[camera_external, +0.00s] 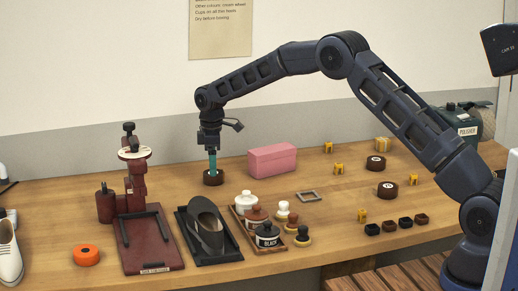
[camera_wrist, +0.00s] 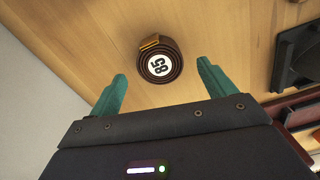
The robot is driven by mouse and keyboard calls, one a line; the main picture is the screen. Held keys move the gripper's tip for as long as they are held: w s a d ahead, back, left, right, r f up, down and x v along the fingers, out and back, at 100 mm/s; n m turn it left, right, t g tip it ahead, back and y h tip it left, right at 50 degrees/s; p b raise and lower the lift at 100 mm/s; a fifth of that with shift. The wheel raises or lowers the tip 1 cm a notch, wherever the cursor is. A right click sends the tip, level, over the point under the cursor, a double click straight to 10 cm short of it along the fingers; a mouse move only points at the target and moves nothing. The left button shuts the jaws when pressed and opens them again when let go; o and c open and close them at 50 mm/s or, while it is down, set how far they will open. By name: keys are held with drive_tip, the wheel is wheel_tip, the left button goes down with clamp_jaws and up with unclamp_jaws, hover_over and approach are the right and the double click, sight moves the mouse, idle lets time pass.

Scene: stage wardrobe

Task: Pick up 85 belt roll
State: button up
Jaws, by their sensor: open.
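The 85 belt roll (camera_wrist: 158,59) is a dark brown coil with a tan outer end and a white disc printed 85. In the wrist view it lies flat on the wooden table just beyond my fingertips. My gripper (camera_wrist: 160,84) is open and empty, its two teal fingers spread to either side of the roll's near edge. In the outside view my gripper (camera_external: 212,168) points down over a dark roll (camera_external: 213,178), its fingers covering part of it. I cannot read that roll's number there.
A pink box (camera_external: 272,160) stands right of my gripper. A black tray with a dark shoe (camera_external: 207,228) and a tray of polish jars (camera_external: 267,236) stand in front. Two more belt rolls (camera_external: 376,163) (camera_external: 387,190) lie at the right. A dark red stand (camera_external: 136,200) is at left.

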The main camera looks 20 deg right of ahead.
drive_tip(key=shift+f, duration=1.5)
drive_tip(key=c, duration=1.1)
drive_tip(key=shift+r, duration=0.1)
